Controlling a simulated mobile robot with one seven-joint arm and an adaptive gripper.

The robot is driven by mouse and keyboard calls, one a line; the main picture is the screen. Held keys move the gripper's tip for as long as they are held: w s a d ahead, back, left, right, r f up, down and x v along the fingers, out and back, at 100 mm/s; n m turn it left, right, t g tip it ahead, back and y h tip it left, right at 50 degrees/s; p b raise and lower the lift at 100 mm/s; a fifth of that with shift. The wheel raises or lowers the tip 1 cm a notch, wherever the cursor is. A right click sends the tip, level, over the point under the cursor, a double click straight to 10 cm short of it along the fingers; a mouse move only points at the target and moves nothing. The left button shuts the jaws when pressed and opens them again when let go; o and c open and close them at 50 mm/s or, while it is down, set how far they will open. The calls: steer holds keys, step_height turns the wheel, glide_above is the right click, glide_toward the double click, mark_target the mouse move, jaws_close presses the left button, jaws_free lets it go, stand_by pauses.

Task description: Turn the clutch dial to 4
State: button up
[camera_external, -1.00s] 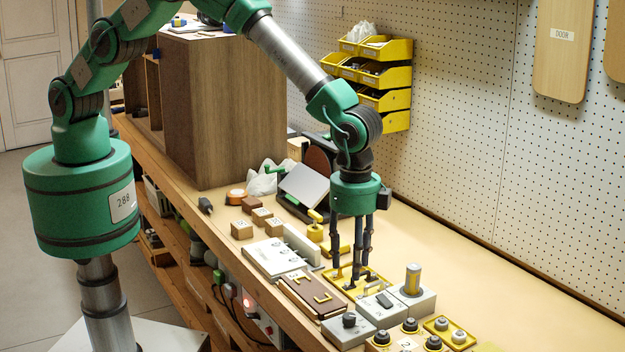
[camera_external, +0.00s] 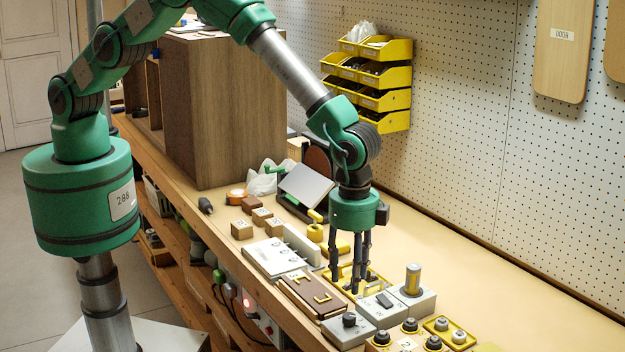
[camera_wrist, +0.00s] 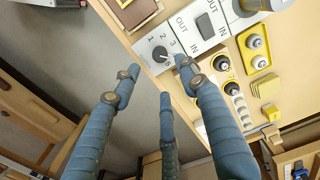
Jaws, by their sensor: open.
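The clutch dial (camera_external: 349,320) is a dark knob on a light grey box at the bench's front edge. In the wrist view the dial (camera_wrist: 160,53) shows at top centre, with the numbers 1, 2 and 3 around it. I cannot see a 4; a fingertip covers part of the face's right side. I cannot make out the pointer's setting for sure. My three-fingered gripper (camera_external: 350,282) points down, open and empty, above the yellow-framed panel behind the dial box. In the wrist view my gripper (camera_wrist: 156,78) has its fingers spread, apart from the knob as far as I can tell.
A grey switch box (camera_external: 383,309) stands right beside the dial box. Beyond it is a box with an upright yellow-grey cylinder (camera_external: 413,279). A brown panel (camera_external: 312,295) lies to the left. Several round knobs stand at the near right. The bench's back right is clear.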

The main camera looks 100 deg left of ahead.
mark_target(348, 309)
step_height(348, 309, down, 10)
steer(key=shift+f, duration=0.15)
stand_by(0.4)
jaws_close()
